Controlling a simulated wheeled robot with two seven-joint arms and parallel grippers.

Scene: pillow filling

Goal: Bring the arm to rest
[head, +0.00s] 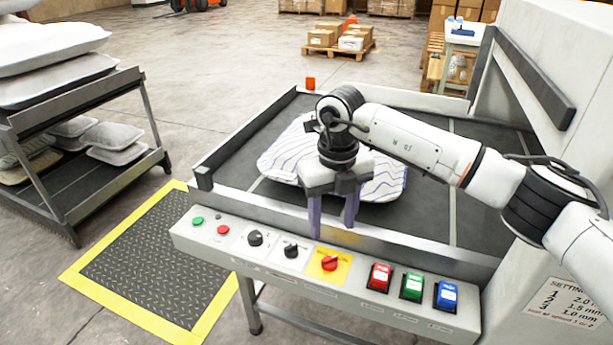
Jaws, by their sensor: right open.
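My right arm comes in from the right in the head view. Its gripper (333,222) points down over the front edge of the machine, just above the control panel (330,268). Its two purple fingers are apart with nothing seen between them. A white pillow with wavy blue lines (285,160) lies on the dark machine bed (235,155), behind the gripper and partly hidden by it. The fingertips are above the yellow plate with the red knob (330,263); I cannot tell whether they touch the panel. My left gripper is not in view.
The panel has a red (379,276), a green (412,286) and a blue button (446,294) on the right. A white machine housing (560,60) stands at the right. A rack with pillows (70,150) stands at the left. A yellow-edged mat (150,262) lies on the floor.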

